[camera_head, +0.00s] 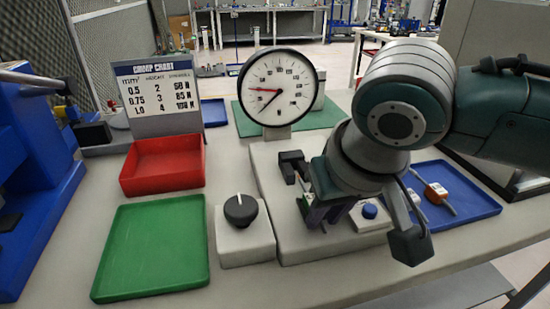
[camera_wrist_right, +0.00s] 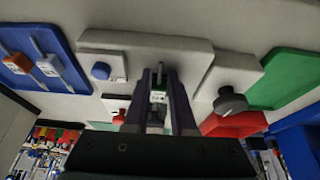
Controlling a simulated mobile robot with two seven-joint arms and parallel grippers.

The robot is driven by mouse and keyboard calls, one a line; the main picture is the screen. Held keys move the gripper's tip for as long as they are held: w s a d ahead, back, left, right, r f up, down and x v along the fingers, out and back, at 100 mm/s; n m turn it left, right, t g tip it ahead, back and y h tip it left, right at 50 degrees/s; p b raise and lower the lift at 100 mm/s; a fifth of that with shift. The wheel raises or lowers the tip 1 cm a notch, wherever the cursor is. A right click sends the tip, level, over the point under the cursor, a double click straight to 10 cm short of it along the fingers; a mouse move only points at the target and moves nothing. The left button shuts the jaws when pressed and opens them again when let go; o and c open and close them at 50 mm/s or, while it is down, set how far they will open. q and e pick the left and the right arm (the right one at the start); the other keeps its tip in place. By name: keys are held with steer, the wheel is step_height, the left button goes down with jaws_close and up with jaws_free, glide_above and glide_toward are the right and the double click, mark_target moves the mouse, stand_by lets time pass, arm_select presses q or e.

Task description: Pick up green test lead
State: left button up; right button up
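My right gripper (camera_head: 322,222) reaches down from the right over the pale fixture base in the head view. In the right wrist view its two dark fingers (camera_wrist_right: 160,78) stand close together, on either side of a small white and green block with a thin rod, which looks like the green test lead (camera_wrist_right: 158,97). The block fills most of the gap, but I cannot tell whether the fingers press on it. My left gripper is not in view.
A blue tray (camera_head: 474,205) at the right holds an orange lead (camera_head: 436,193) and a white one. Left of the fixture are a black knob (camera_head: 240,210), a green tray (camera_head: 156,245) and a red tray (camera_head: 164,178). A dial gauge (camera_head: 279,88) stands behind. A blue button (camera_head: 369,211) is beside the gripper.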

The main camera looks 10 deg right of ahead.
steer(key=shift+f, duration=0.1)
jaws_close()
stand_by(0.7)
